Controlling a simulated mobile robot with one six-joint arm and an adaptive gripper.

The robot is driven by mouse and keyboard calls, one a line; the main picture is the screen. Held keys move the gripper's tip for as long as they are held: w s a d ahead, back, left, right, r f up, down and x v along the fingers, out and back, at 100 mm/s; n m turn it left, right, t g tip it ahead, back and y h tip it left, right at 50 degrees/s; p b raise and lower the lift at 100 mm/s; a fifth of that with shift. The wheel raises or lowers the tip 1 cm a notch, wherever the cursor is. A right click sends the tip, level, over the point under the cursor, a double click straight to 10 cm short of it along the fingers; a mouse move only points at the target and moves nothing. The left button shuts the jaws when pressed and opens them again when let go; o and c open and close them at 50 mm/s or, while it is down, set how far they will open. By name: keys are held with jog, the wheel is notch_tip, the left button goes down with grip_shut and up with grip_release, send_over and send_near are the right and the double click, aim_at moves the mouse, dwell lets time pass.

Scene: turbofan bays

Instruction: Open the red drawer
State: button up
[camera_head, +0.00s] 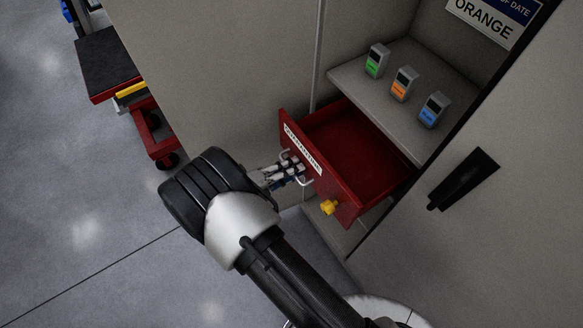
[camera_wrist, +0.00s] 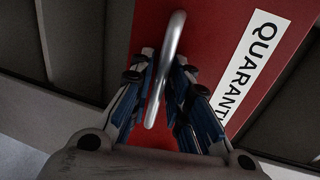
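The red drawer (camera_head: 345,195) stands pulled out from the cabinet, and its empty-looking inside shows in the head view. Its front carries a white label (camera_head: 304,148), a metal bar handle (camera_head: 308,182) and a yellow knob or latch (camera_head: 329,207). My gripper (camera_head: 290,171) is at the handle on the drawer front. In the wrist view the handle (camera_wrist: 171,55) runs between the two blue-padded fingers of my gripper (camera_wrist: 166,75), which are closed in on it. The red front and its label reading "QUARANT..." (camera_wrist: 252,70) lie behind.
Above the drawer, a grey shelf (camera_head: 350,82) holds three small devices: green (camera_head: 376,61), orange (camera_head: 403,84) and blue (camera_head: 433,109). A cabinet door with a black handle (camera_head: 464,179) is at the right. A red cart (camera_head: 110,75) stands at upper left. Floor at left is clear.

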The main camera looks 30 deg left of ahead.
jog(key=v, duration=1.2)
dwell(0.3)
